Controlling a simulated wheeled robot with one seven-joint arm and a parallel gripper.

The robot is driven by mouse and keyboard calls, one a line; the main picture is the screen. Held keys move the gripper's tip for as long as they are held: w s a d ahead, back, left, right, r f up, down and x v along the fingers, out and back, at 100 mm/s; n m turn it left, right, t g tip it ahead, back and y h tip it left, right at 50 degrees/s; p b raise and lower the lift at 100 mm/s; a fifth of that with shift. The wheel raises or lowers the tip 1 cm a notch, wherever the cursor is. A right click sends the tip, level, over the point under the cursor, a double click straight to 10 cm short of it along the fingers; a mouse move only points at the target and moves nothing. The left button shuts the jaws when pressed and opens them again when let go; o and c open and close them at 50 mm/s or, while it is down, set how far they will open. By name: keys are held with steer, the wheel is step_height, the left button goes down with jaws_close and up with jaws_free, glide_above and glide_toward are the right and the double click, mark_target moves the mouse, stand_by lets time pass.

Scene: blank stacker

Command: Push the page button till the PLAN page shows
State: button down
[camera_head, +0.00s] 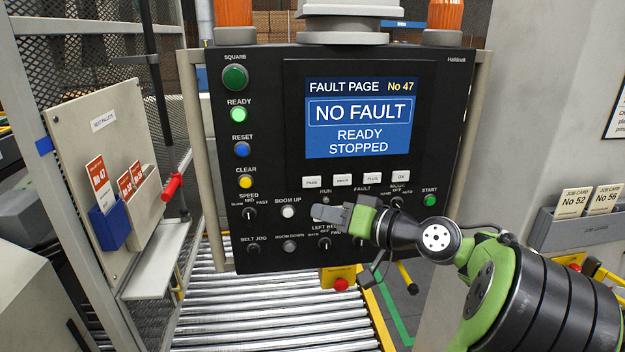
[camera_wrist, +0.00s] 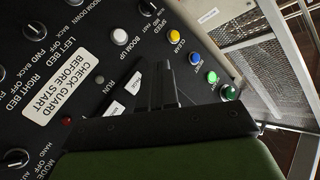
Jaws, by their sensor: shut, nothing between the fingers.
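The control panel's screen (camera_head: 360,118) reads "FAULT PAGE No 47, NO FAULT, READY STOPPED". The white page button (camera_head: 312,182) is the leftmost in a row of white buttons under the screen. It also shows in the wrist view (camera_wrist: 137,82), just left of my fingers. My gripper (camera_head: 320,212) is shut and empty, in front of the panel and below the page button in the head view. Its fingertips show in the wrist view (camera_wrist: 163,72) too, apart from the button in the picture. Whether they touch the panel I cannot tell.
The minus (camera_head: 342,180), plus (camera_head: 371,179) and OK (camera_head: 401,177) buttons sit right of the page button. The boom up button (camera_head: 288,212) is close left of my fingertips. A roller bed (camera_head: 270,315) runs below, and a card board (camera_head: 105,130) stands at left.

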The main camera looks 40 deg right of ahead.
steer(key=p, duration=0.2)
glide_toward(303, 185)
steer(key=w+a, duration=0.3)
steer(key=shift+w+d+f, duration=0.5)
steer(key=shift+w+d, duration=0.05)
steer(key=shift+w, duration=0.15)
stand_by(1.1)
steer(key=shift+w+d+p, duration=0.2)
steer(key=shift+w+p, duration=0.15)
steer(key=shift+w+d, duration=0.2)
steer(key=shift+w, duration=0.05)
stand_by(0.6)
stand_by(0.3)
steer(key=shift+s+a, duration=0.45)
steer(key=shift+s, duration=0.2)
